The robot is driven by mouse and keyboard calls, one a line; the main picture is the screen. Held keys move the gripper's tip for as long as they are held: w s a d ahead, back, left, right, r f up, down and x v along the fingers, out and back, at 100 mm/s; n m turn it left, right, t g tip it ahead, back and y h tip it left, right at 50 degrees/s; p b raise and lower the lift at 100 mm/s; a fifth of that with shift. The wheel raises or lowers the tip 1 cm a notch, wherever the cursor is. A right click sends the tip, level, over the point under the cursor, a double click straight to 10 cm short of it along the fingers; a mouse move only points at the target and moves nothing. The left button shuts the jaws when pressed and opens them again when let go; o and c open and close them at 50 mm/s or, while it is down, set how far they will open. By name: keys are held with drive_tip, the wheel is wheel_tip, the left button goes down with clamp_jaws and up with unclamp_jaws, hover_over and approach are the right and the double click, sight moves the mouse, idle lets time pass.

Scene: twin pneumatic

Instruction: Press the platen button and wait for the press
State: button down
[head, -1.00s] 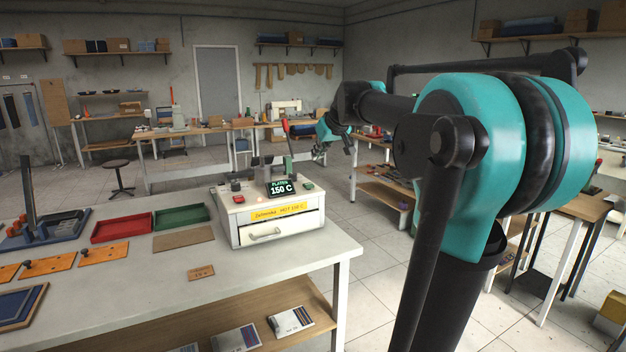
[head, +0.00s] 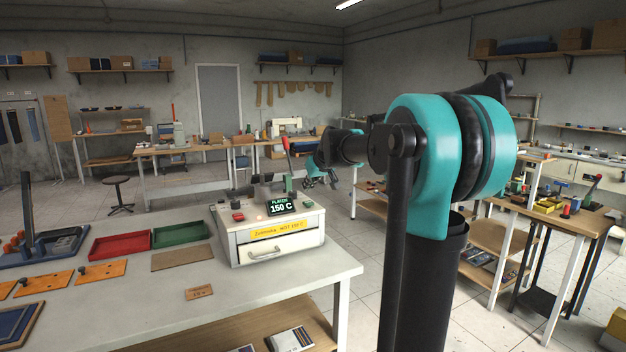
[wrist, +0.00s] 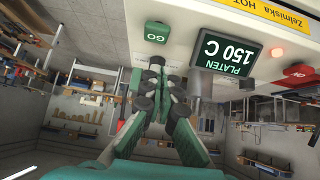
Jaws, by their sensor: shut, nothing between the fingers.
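The white hot press (head: 228,240) stands on the bench with a yellow label and a front drawer handle. In the head view my gripper (head: 318,181) is small, behind the press's right end.
Floor is open behind the press.

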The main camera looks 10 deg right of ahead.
sight(306, 204)
drive_tip(key=shift+w+f, duration=0.1)
drive_tip(key=shift+f, duration=2)
drive_tip(key=shift+f, duration=0.65)
drive_tip(key=shift+s+f, duration=0.3)
drive_tip(key=shift+s, duration=0.05)
drive_tip(key=shift+w+r, duration=0.15)
wheel_tip(306, 204, up, 4)
drive_tip(key=v, duration=1)
drive_tip(key=shift+r, duration=0.3)
